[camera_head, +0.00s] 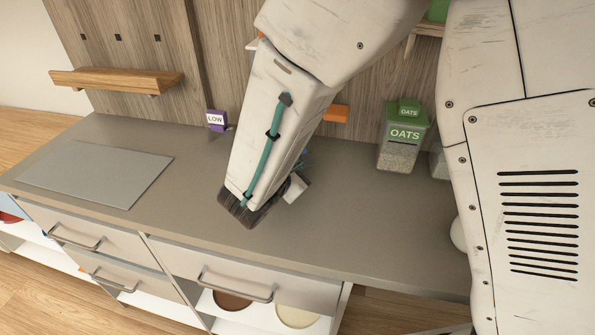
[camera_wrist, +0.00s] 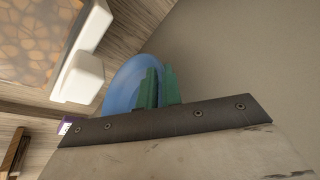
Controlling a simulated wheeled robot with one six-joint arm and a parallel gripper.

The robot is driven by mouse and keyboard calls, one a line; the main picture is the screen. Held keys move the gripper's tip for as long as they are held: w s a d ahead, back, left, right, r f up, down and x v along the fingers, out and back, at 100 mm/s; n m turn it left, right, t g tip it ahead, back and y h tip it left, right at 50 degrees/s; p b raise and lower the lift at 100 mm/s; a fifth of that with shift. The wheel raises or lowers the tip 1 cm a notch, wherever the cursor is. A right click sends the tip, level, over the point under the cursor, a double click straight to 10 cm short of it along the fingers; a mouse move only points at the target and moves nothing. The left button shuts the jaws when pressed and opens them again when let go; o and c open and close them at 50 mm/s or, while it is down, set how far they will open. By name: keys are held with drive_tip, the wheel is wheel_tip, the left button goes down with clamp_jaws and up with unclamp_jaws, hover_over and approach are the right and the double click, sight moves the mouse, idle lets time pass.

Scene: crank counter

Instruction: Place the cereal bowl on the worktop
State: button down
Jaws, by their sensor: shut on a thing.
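In the wrist view my gripper (camera_wrist: 160,85) has its green fingers close together on the rim of a blue bowl (camera_wrist: 122,82). The bowl lies beyond and to the left of the fingers, partly hidden by them. The grey-brown worktop (camera_head: 350,225) stretches below and around my arm, and also fills the upper right of the wrist view (camera_wrist: 245,50). I cannot tell whether the bowl touches it.
A container with brown pieces (camera_wrist: 45,35) and a white spout-like part (camera_wrist: 78,78) stand close to the bowl. A green-lidded OATS canister (camera_head: 403,140) stands at the back right. A purple LOW label (camera_head: 216,120) is at the back. A flat grey board (camera_head: 95,172) lies left; worktop around it is clear.

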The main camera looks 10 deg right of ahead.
wheel_tip(320, 180, down, 3)
drive_tip(key=shift+s+f, duration=0.1)
drive_tip(key=c, duration=1.5)
unclamp_jaws()
drive_tip(key=shift+c, duration=0.2)
drive_tip(key=shift+a, duration=0.1)
